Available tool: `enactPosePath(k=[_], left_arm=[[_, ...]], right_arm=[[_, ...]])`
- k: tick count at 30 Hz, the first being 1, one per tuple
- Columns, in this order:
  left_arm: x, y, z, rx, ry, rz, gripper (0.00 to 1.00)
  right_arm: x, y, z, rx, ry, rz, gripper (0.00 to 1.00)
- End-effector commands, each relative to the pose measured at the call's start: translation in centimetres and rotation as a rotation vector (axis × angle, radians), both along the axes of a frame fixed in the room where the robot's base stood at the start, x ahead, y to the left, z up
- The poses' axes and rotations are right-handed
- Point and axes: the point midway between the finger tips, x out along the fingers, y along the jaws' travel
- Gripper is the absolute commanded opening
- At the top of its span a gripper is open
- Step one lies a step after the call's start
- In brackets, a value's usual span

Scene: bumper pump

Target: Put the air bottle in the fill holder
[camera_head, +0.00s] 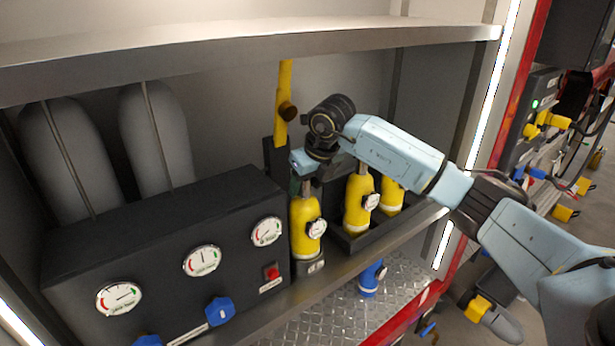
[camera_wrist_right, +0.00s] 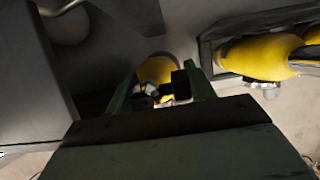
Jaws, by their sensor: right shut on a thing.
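A yellow air bottle (camera_head: 305,226) with a small gauge stands upright at the dark fill holder (camera_head: 309,268), just right of the gauge panel. Its lower end sits in or right at the holder; I cannot tell how deep. My right gripper (camera_head: 303,178) comes down from above and is shut on the top of this bottle. In the right wrist view the yellow bottle (camera_wrist_right: 158,70) shows beyond the fingers (camera_wrist_right: 165,88), partly hidden by them. My left gripper is in neither view.
A black panel (camera_head: 170,250) with gauges and blue knobs stands left of the bottle. Two more yellow bottles (camera_head: 358,205) stand in a dark rack (camera_head: 365,238) to the right. A yellow upright handle (camera_head: 284,100) is behind. The shelf above (camera_head: 240,42) limits headroom.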

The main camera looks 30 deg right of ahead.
Motion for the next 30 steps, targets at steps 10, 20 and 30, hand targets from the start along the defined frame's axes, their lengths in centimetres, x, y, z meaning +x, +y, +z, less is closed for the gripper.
enactPosePath(k=[10, 20, 30], left_arm=[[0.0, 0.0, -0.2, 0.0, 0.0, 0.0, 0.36], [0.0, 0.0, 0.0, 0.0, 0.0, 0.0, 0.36], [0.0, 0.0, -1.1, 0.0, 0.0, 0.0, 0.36]], right_arm=[[0.0, 0.0, -0.2, 0.0, 0.001, 0.0, 0.74], [0.0, 0.0, 0.0, 0.0, 0.001, 0.0, 0.76], [-1.8, -0.2, 4.6, -0.001, -0.004, 0.001, 0.76]])
